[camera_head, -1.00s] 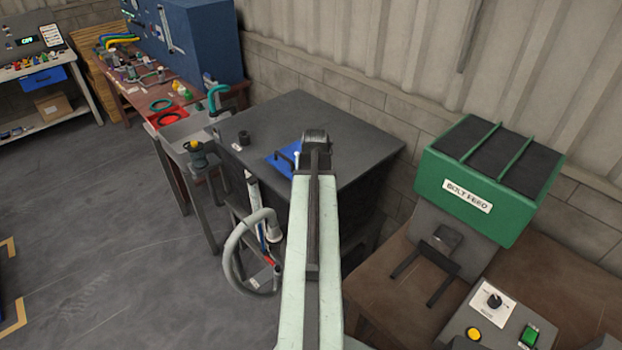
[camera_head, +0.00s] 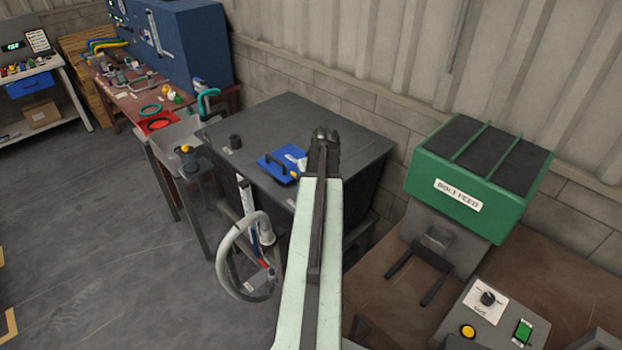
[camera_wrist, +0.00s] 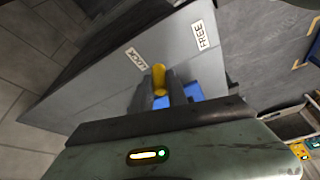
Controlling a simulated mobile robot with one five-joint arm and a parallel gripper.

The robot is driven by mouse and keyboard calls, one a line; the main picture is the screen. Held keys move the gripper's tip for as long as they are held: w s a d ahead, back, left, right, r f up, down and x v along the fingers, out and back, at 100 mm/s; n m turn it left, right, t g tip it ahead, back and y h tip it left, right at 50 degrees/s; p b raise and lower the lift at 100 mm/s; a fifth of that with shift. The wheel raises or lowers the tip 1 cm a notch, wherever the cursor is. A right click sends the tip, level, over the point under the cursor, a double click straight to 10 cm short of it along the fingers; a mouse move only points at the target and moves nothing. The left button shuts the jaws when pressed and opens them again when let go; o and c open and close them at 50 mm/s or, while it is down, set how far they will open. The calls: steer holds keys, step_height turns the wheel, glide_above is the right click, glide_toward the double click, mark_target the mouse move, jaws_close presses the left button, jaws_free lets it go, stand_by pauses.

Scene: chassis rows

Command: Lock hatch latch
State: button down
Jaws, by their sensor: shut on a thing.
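The latch is a yellow lever (camera_wrist: 158,76), seen in the wrist view between the two dark fingers of my gripper (camera_wrist: 161,92). The fingers are shut on it. Its tip lies between the LOCK label (camera_wrist: 136,58) and the FREE label (camera_wrist: 198,35), nearer LOCK. The blue hatch (camera_head: 270,164) with a dark handle lies on the dark grey cabinet top (camera_head: 300,120); part of its blue also shows behind the fingers in the wrist view. In the head view my arm reaches over the cabinet, and the fingertips are hidden.
A green bolt feeder (camera_head: 470,185) stands on a brown bench at the right. A grey hose (camera_head: 228,265) hangs at the cabinet's front. The floor at the left is clear.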

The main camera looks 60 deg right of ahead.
steer(key=shift+d, duration=0.1)
steer(key=c, duration=1.3)
jaws_free()
steer(key=shift+s, duration=0.15)
steer(key=p+v, duration=0.7)
steer(key=v, duration=0.1)
steer(key=shift+f, duration=0.1)
